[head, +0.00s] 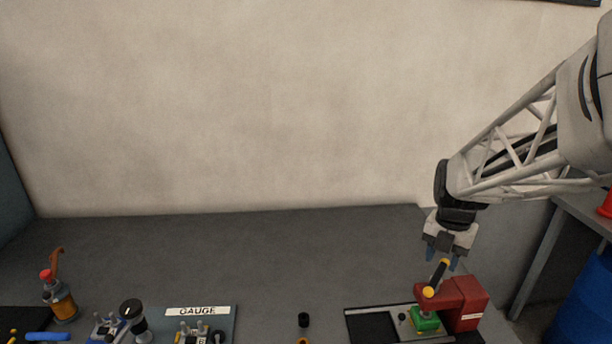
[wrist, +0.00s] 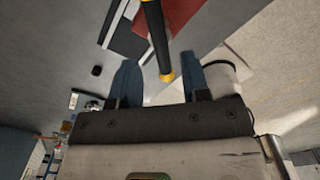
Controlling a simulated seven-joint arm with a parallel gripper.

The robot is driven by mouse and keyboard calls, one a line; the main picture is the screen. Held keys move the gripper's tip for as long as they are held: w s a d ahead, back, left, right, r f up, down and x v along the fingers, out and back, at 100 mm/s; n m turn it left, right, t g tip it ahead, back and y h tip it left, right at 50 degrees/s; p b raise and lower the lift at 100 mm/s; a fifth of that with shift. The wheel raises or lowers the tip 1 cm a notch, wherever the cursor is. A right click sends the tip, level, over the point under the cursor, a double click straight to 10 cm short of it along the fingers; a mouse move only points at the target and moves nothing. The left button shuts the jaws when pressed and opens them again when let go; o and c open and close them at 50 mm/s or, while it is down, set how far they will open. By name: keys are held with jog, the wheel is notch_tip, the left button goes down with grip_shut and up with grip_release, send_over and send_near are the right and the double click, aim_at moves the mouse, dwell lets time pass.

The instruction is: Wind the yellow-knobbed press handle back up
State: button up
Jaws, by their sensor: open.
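The red press (head: 465,300) stands at the right front of the bench, with a green block (head: 425,319) under its head. Its black handle (head: 437,273) with a yellow knob leans up from the press. My gripper (head: 441,259) is above the press, open, with blue fingertips pointing down close to the handle's upper end. In the wrist view the handle (wrist: 156,35) reaches in from the top, and its yellow end (wrist: 166,76) lies between the two blue fingers of my gripper (wrist: 163,85). I cannot tell whether they touch it. The red press body (wrist: 185,22) shows behind it.
A tray (head: 365,326) lies under and left of the press. A gauge board (head: 225,325) with fixtures is at front centre, and a small black cylinder (head: 303,320) stands right of it. An orange, red-topped tool (head: 60,300) is at far left. The bench middle is clear.

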jog(key=shift+r, duration=1.1)
